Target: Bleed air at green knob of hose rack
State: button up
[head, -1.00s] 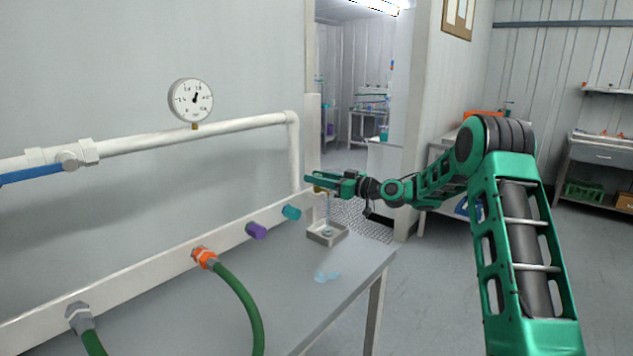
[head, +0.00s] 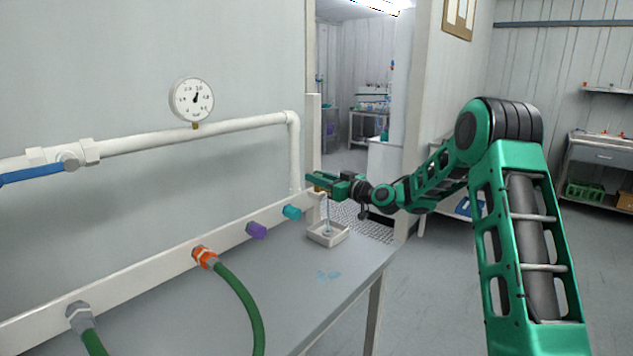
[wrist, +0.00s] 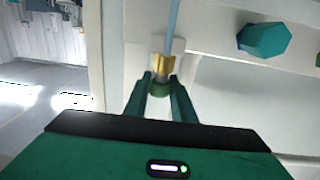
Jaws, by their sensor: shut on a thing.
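The hose rack (head: 140,272) is a long white rail along the wall with coloured ports. At its far end is a brass bleed fitting (wrist: 163,67) with a small green knob (wrist: 160,89). My gripper (head: 318,183) is shut on the green knob, one finger on each side in the wrist view. A thin pale-blue stream (wrist: 173,28) leaves the fitting; in the head view it falls into a small white tray (head: 343,236) on the bench. In the head view my gripper mostly hides the knob.
A teal cap (head: 291,212) and a purple cap (head: 257,230) sit on the rail beside my gripper. A green hose (head: 245,299) hangs from an orange coupling (head: 204,256). A pressure gauge (head: 191,99) stands on the white pipe. Small wet spots (head: 328,276) lie on the bench.

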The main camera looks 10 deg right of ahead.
jog(key=shift+m+t+h, duration=0.65)
jog(key=shift+m+h, duration=0.35)
jog(key=shift+h, duration=0.45)
jog(key=shift+m+t+h, duration=0.65)
jog(key=shift+m+h, duration=0.35)
jog(key=shift+h, duration=0.45)
jog(key=shift+a+m+h, duration=0.2)
jog(key=shift+m+h, duration=1.3)
jog(key=shift+h, duration=0.8)
jog(key=shift+m+h, duration=1.4)
jog(key=shift+h, duration=0.8)
jog(key=shift+d+m+g+h, duration=0.15)
jog(key=shift+m+g+h, duration=0.3)
jog(key=shift+h, duration=0.25)
jog(key=o, duration=0.8)
jog(key=v, duration=1)
jog(key=shift+s+f, duration=0.15)
jog(key=shift+s, duration=0.15)
